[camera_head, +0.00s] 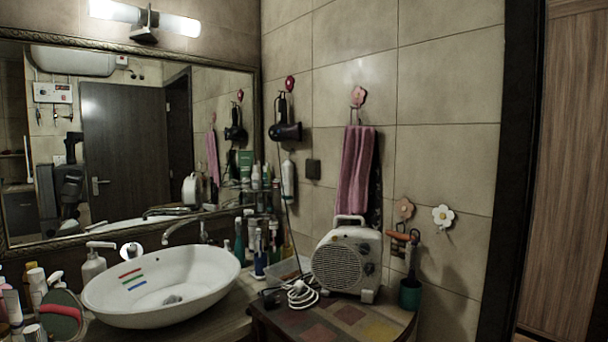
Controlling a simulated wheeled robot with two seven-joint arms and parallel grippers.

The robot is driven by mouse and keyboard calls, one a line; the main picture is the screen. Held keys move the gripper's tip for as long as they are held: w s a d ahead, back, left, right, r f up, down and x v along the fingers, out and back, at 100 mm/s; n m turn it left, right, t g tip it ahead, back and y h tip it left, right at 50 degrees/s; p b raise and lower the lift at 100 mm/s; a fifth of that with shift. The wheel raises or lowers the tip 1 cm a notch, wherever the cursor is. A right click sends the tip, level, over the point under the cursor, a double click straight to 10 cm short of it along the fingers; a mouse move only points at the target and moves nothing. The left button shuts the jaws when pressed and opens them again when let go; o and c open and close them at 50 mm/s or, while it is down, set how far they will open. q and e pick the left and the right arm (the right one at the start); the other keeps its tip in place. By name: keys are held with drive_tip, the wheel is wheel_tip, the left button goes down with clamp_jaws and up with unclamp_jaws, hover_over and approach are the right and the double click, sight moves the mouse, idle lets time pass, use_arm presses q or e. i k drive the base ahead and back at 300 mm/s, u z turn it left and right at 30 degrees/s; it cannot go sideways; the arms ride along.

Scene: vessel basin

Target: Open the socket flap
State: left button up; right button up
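A small dark square socket (313,169) is on the tiled wall, right of the hair dryer and left of the pink towel. Its front looks flat against the wall, as if the flap is closed, but it is too small and dark to tell clearly. Neither of my grippers is in view, and no arm of mine reaches toward the socket.
A black hair dryer (285,131) and pink towel (356,170) hang beside the socket. Below are a white fan heater (347,258), a coiled white cable (300,292) and several bottles (260,254). A white basin (160,284) stands left, under a mirror (130,130).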

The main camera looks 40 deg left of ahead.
sight(310, 167)
drive_tip(key=u, duration=1.4)
